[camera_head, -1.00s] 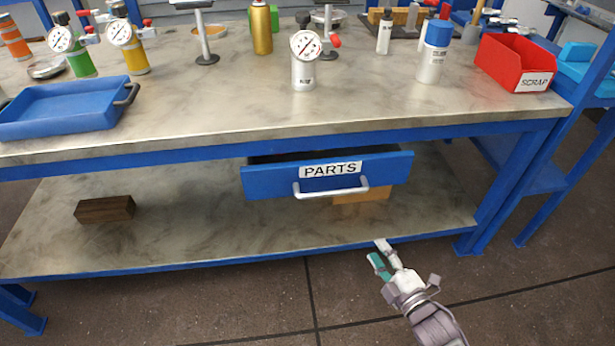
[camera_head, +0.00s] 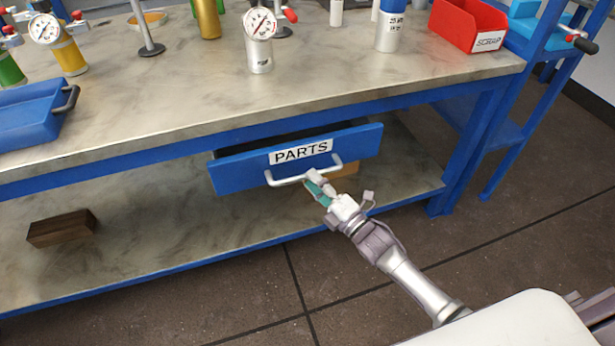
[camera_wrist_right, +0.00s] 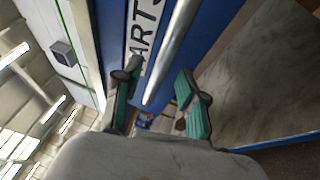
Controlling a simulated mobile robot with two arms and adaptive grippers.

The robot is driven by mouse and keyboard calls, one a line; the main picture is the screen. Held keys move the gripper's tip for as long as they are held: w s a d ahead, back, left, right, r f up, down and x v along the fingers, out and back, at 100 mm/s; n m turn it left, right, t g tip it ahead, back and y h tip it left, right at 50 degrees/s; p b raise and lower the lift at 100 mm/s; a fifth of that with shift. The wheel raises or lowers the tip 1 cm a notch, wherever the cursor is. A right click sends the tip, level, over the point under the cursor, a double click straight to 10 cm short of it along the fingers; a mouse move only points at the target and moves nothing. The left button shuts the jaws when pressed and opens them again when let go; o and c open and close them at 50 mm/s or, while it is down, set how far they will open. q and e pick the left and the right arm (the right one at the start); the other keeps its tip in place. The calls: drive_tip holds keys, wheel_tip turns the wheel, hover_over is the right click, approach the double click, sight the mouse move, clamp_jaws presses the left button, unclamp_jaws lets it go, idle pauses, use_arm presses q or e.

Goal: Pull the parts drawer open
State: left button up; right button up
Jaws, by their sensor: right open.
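The blue parts drawer (camera_head: 240,174) hangs under the bench top, with a white PARTS label and a dark gap above its front, so it stands partly out. Its silver bar handle (camera_head: 285,181) is on the front face. My right gripper (camera_head: 314,183) is at the right part of the handle, its fingers open. In the right wrist view the handle (camera_wrist_right: 172,48) runs between the two open teal-padded fingers (camera_wrist_right: 158,80). I cannot tell whether either finger touches the bar. My left gripper is not in view.
The bench top (camera_head: 330,90) carries a blue tray (camera_head: 30,120), a gauge vessel (camera_head: 259,50) and a red scrap bin (camera_head: 465,25). A brown block (camera_head: 62,228) lies on the lower shelf (camera_head: 150,230). The floor in front of the drawer is clear apart from my arm.

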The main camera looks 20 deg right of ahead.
drive_tip(key=shift+x, duration=1.4)
clamp_jaws()
